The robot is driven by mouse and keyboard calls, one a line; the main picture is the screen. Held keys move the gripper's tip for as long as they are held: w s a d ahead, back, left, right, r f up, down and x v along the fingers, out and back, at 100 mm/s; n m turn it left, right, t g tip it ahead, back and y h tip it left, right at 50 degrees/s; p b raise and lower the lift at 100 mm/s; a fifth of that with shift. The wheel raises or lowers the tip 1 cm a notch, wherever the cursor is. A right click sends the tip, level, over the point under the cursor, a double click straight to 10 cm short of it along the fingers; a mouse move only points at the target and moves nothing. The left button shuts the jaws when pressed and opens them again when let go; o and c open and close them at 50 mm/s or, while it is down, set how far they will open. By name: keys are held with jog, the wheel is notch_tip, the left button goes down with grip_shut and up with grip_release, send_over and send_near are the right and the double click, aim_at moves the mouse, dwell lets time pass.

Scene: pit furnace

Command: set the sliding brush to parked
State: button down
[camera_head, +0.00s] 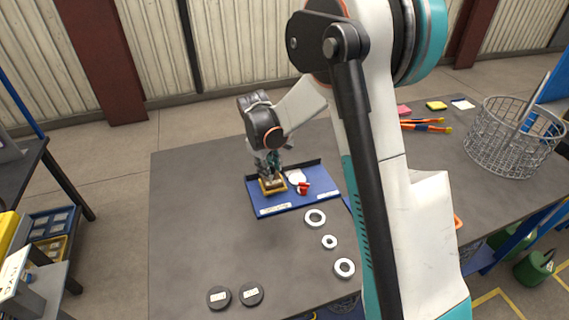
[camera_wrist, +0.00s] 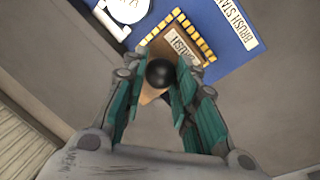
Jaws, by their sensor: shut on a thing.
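The sliding brush (camera_wrist: 176,51) is a brown block with a "BRUSH" label and a round black knob on top. My gripper (camera_wrist: 160,82) is shut on this knob, with a teal finger on each side. In the head view my gripper (camera_head: 270,172) points down at the left part of a blue tray (camera_head: 285,208). A yellow frame (camera_head: 272,187) on that tray surrounds the spot under my gripper. In the wrist view the frame's toothed yellow edge (camera_wrist: 204,46) runs along two sides of the brush. The "BRUSH STA..." label (camera_wrist: 236,24) lies beside it. The brush's underside is hidden.
A white round part (camera_wrist: 127,8) and a red piece (camera_head: 303,188) sit on the tray beside the frame. Several pale rings (camera_head: 315,218) lie right of the tray. Two black discs (camera_head: 219,297) lie at the table's front. A wire basket (camera_head: 513,140) stands at right. The left table area is clear.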

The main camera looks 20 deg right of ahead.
jog(key=shift+a, duration=0.55)
jog(key=c, duration=1.3)
grip_release()
jog(key=r, duration=0.4)
jog(key=s+a+r, duration=0.1)
jog(key=r, duration=0.3)
jog(key=a+r, duration=0.1)
jog(key=r, duration=0.2)
jog(key=shift+s+r, duration=0.15)
jog(key=shift+r, duration=0.25)
